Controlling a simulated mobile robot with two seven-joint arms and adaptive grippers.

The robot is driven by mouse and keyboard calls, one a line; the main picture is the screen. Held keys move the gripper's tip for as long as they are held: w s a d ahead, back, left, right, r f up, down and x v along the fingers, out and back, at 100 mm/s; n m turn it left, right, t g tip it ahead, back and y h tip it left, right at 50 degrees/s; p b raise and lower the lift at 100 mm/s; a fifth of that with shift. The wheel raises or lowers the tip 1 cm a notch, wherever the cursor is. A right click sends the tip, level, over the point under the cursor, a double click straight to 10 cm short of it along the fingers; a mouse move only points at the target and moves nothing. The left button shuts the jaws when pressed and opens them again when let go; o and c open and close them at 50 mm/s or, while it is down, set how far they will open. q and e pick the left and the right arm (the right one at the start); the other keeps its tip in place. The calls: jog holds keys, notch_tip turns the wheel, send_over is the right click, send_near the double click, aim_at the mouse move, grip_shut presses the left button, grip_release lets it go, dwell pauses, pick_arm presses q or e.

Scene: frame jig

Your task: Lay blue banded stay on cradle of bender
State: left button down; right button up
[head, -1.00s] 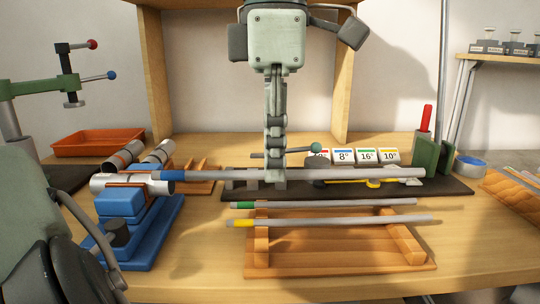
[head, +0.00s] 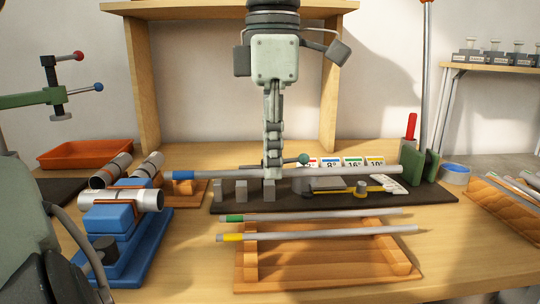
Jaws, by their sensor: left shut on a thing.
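My left gripper (head: 272,172) reaches down in the middle of the head view and is shut on the blue banded stay near its middle. The blue banded stay (head: 340,171) is a long grey rod, held roughly level, with its blue band at the left end. The bender (head: 300,203) is a dark base with upright grey blocks (head: 241,190), a green-knobbed lever and a green block at the right. The stay passes above or behind the grey blocks; I cannot tell whether it touches them. Which part is the cradle is unclear. My right gripper is not in view.
A wooden rack (head: 330,282) in front holds a green-banded rod (head: 310,215) and a yellow-banded rod (head: 320,232). A blue fixture (head: 128,245) with a silver tube (head: 122,200) stands left. Angle cards (head: 353,162) stand behind the bender. An orange tray (head: 85,153) lies back left.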

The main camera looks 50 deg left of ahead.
pick_arm(q)
jog(key=w+a, duration=0.4)
jog(key=w, duration=0.4)
jog(key=w+a+r, duration=0.1)
jog(key=w+a, duration=0.4)
jog(key=w, duration=0.3)
jog(key=shift+a+r, duration=0.15)
jog(key=shift+a, duration=0.05)
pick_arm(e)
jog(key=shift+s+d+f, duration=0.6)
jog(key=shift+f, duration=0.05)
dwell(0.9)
